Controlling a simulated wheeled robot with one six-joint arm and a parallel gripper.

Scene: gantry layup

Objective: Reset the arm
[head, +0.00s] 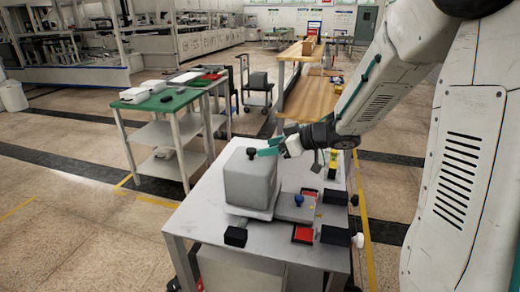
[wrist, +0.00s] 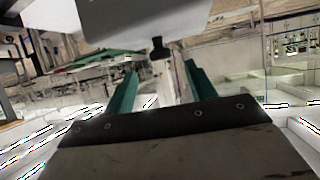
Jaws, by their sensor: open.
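My gripper (head: 268,147) is at the end of my arm, which reaches in from the right in the head view. Its teal fingers are beside the upper right of a grey block-shaped cover (head: 250,182) on the metal table. In the wrist view my gripper (wrist: 160,80) shows two teal fingers standing apart with nothing between them. A pale grey body with a small dark knob (wrist: 160,48) hangs across the top of that view, beyond the fingers. I cannot tell whether the fingers touch the cover.
The metal table (head: 190,220) also holds a blue knob (head: 299,200), red parts (head: 303,234) and black blocks (head: 235,237). A green-topped bench (head: 165,105) stands at the left and a wooden bench (head: 305,97) behind. Open floor lies at the front left.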

